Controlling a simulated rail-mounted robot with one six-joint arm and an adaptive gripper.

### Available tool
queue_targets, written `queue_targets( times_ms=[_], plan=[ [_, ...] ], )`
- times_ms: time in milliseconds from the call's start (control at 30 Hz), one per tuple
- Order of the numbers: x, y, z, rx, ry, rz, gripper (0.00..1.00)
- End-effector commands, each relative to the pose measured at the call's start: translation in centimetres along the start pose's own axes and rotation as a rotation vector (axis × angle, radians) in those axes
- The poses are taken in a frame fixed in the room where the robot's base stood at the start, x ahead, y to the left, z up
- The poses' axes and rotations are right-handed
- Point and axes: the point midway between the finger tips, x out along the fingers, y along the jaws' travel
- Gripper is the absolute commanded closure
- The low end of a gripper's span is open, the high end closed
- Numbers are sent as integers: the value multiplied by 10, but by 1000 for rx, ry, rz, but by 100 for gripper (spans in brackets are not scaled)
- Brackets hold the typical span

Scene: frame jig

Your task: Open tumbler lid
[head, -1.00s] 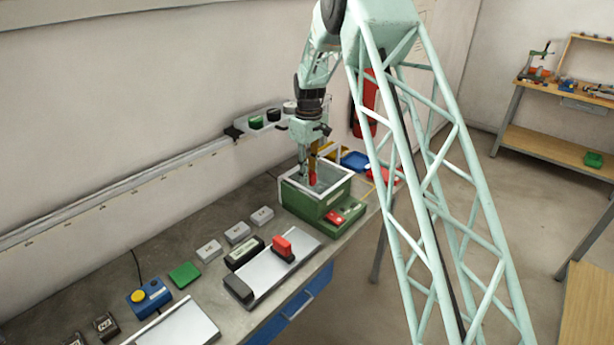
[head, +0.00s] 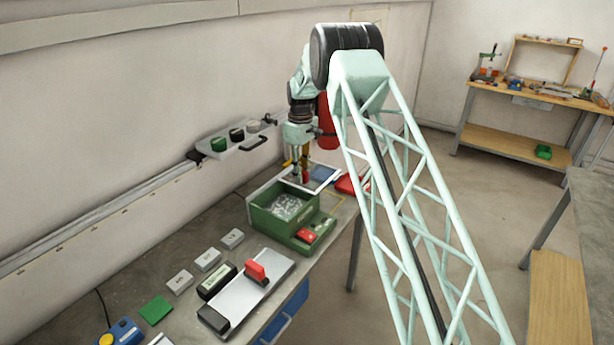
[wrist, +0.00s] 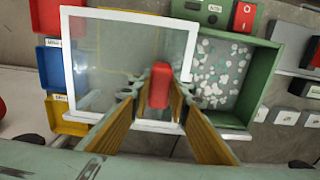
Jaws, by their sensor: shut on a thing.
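The tumbler is a green box (head: 268,222) on the bench, its top uncovered, with pale stones inside; it also shows right of centre in the wrist view (wrist: 262,75). Its lid is a clear pane in a white frame (head: 331,172), off to the box's far side in the head view and left of the box in the wrist view (wrist: 100,50). My gripper (wrist: 156,88) is shut on the lid's red handle (wrist: 160,82). In the head view my gripper (head: 301,172) is beyond the box. I cannot tell the lid's height above the bench.
Blue (wrist: 53,68), red (wrist: 45,16) and yellow (wrist: 66,118) bins lie beside and partly under the lid. A red switch (head: 305,234) sits on the tumbler's front ledge. A metal plate with a red block (head: 257,272) lies nearer on the bench. A wall rail runs behind.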

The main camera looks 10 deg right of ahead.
Motion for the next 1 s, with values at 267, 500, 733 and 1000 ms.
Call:
queue_targets(
  times_ms=[267, 500, 733, 1000],
  plan=[
    [0, -1, -8, -11, 0, 1, 100],
    [0, -1, -7, -11, 0, 0, 82],
    [0, -1, -7, -11, 0, 0, 69],
    [-1, -1, -7, -10, 0, 0, 69]
  ],
)
